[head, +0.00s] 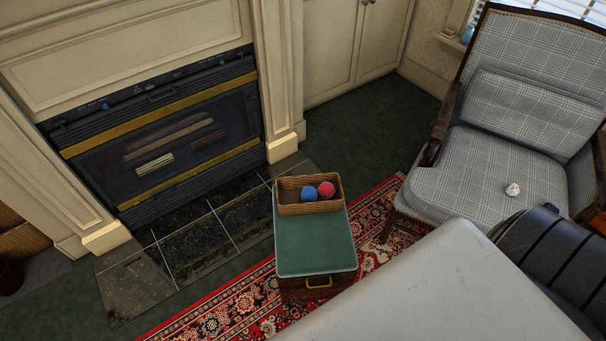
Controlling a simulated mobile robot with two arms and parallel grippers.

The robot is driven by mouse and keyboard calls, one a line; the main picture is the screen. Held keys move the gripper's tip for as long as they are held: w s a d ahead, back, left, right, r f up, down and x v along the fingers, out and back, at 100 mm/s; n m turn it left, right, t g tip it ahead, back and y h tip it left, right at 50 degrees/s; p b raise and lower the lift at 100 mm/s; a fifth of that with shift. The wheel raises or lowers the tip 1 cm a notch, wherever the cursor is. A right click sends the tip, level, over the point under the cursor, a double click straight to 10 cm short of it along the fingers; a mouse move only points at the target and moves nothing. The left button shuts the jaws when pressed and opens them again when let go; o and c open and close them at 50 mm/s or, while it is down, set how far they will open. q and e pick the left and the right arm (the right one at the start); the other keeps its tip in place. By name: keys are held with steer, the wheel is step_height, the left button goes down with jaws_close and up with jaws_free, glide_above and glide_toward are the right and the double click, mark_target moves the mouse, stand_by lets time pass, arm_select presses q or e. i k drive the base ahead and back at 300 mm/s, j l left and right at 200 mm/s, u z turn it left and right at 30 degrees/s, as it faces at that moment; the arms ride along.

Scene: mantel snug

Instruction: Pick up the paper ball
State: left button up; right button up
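A small crumpled white paper ball (513,189) lies on the seat of the grey plaid armchair (480,165) at the right of the head view. It rests toward the right part of the seat, clear of the armrests. Neither of my grippers can be made out in this view. Nothing is seen touching the ball.
A green-topped box (315,245) stands on a red patterned rug (225,318), with a wicker basket (290,209) holding a blue ball (308,194) and a red ball (326,189) on it. A fireplace (160,130) is at left. Green carpet (350,130) behind the box is clear.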

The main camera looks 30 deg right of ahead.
mark_target(513, 188)
steer(key=z, duration=2.6)
